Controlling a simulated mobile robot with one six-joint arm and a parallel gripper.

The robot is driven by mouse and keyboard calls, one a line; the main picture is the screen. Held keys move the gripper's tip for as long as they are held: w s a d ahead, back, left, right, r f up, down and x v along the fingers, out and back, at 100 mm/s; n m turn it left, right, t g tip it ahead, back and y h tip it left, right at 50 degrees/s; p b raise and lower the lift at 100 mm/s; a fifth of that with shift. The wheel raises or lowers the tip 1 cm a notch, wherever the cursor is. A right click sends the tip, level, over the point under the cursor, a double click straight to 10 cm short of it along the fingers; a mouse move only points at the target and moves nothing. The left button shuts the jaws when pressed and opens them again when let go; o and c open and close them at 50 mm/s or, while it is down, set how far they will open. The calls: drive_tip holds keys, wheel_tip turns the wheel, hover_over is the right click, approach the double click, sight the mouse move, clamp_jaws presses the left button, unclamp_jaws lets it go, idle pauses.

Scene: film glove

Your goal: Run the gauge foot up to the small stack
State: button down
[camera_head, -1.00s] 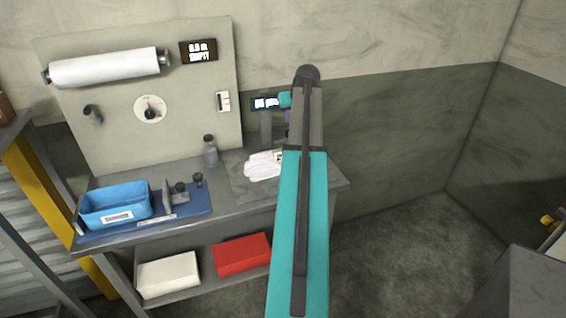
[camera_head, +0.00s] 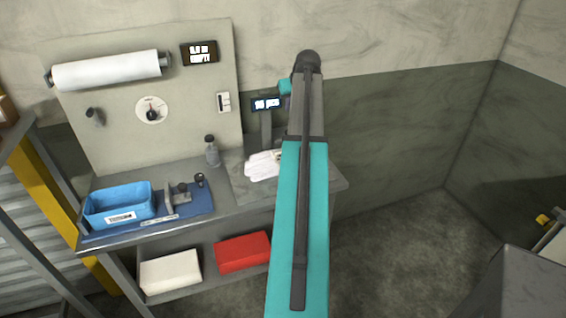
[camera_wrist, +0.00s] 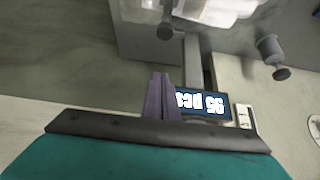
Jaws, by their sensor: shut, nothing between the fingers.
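A thin stack of white gloves (camera_head: 262,166) lies flat on the right part of the bench; its edge shows at the top of the wrist view (camera_wrist: 215,8). Behind it stands the gauge, a grey post with a small lit display (camera_head: 266,104), also seen in the wrist view (camera_wrist: 202,104). A dark round piece (camera_wrist: 165,28) beside the post and near the gloves may be the gauge foot; I cannot tell whether it touches them. My gripper (camera_wrist: 160,80) is shut and empty, in front of the display in that view. My arm mostly hides it in the head view.
A dark-capped bottle (camera_head: 211,151) stands left of the gloves. A blue bin (camera_head: 118,204) and small tools sit on a blue mat at the left. The board behind carries a paper roll (camera_head: 108,70) and a dial (camera_head: 152,110).

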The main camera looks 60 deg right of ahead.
drive_tip(key=shift+r+p, duration=1.25)
drive_tip(key=shift+r, duration=1.35)
drive_tip(key=shift+s, duration=0.1)
